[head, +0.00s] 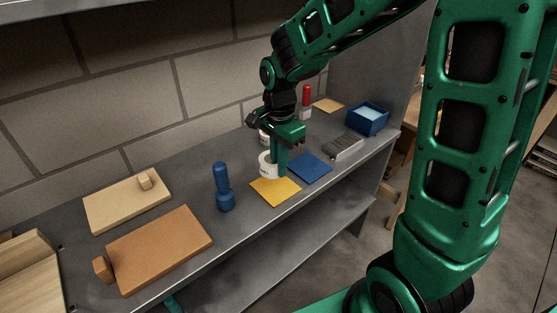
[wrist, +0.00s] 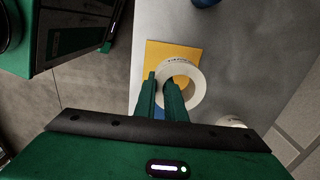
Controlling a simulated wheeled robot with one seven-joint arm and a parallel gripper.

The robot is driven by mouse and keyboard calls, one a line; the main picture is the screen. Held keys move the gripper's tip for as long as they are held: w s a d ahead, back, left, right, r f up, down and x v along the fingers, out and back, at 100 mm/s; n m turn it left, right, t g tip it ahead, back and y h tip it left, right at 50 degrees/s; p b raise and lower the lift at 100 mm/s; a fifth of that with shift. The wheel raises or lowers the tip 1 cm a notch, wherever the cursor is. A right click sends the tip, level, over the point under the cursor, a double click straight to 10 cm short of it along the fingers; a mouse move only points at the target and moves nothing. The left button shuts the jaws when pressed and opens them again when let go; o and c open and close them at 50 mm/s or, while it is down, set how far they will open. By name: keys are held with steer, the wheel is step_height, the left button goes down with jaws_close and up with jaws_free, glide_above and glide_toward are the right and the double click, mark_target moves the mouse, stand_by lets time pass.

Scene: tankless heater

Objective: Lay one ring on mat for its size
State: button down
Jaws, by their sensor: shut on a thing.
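A white ring (head: 267,164) with small dark print is in my gripper (head: 280,168). In the wrist view, my gripper (wrist: 160,88) is shut on the near-left wall of the ring (wrist: 194,84), one finger inside its hole. The ring overlaps the yellow mat (wrist: 160,57) in that view; I cannot tell whether it touches the surface. In the head view, the yellow mat (head: 278,194) lies just in front of the ring, and the blue mat (head: 309,168) lies to its right. A second white ring (head: 264,138) stands behind, partly hidden by my gripper.
On the grey bench are a blue tool (head: 222,188), a brown board (head: 160,248), a pale board (head: 120,203), a grey block (head: 343,147), a blue bin (head: 367,119) and a red-topped bottle (head: 306,102). A block wall runs behind.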

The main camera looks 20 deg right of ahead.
mark_target(281, 191)
steer(key=shift+d, duration=0.3)
steer(key=shift+f, duration=0.1)
steer(key=shift+f, duration=2.9)
steer(key=shift+f, duration=0.4)
steer(key=c, duration=1.7)
jaws_free()
steer(key=shift+c, duration=0.2)
steer(key=shift+c, duration=1)
